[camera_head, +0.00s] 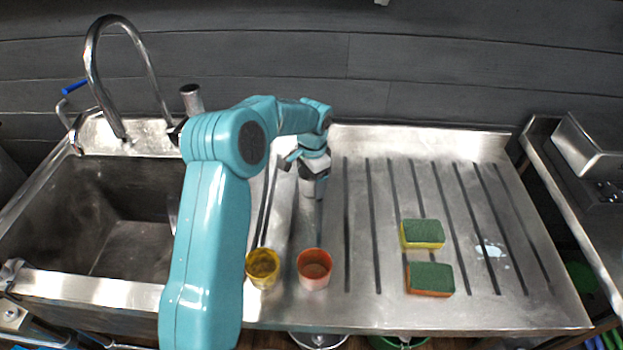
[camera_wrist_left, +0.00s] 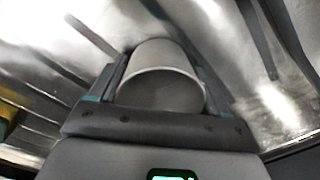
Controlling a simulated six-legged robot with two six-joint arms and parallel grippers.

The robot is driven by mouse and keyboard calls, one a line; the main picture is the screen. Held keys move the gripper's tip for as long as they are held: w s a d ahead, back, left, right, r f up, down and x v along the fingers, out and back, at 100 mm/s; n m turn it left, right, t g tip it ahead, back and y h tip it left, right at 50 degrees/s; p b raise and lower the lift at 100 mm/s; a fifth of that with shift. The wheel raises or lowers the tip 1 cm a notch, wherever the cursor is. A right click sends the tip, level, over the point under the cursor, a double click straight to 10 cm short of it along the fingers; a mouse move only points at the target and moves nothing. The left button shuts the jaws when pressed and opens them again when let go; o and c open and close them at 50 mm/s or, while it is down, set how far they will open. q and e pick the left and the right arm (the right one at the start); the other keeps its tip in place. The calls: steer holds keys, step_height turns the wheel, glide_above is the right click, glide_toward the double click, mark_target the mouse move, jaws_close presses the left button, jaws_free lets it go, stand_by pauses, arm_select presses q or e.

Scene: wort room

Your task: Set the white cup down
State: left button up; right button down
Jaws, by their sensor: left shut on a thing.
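My left gripper (camera_head: 310,172) is shut on the white cup (camera_wrist_left: 162,88) over the back left part of the steel drainboard. In the left wrist view the cup sits between the two fingers, with its round rim toward the camera. In the head view only a small pale part of the cup (camera_head: 308,188) shows below the gripper. I cannot tell whether the cup touches the drainboard. My right gripper is not in view.
A yellow cup (camera_head: 263,268) and an orange cup (camera_head: 314,269) stand at the drainboard's front left. Two green-topped sponges (camera_head: 422,233) (camera_head: 430,278) lie right of centre. A sink (camera_head: 120,225) with a tall faucet (camera_head: 92,75) is at left. The drainboard's (camera_head: 470,205) back right is clear.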

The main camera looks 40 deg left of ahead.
arm_select(q)
steer(key=shift+f, duration=0.25)
steer(key=o, duration=1)
steer(key=shift+r, duration=0.1)
steer(key=shift+w+r, duration=0.1)
steer(key=shift+r, duration=0.25)
step_height(320, 180, up, 12)
steer(key=shift+d+f, duration=0.1)
steer(key=shift+f, duration=0.05)
steer(key=shift+d+f, duration=0.1)
steer(key=shift+f, duration=0.05)
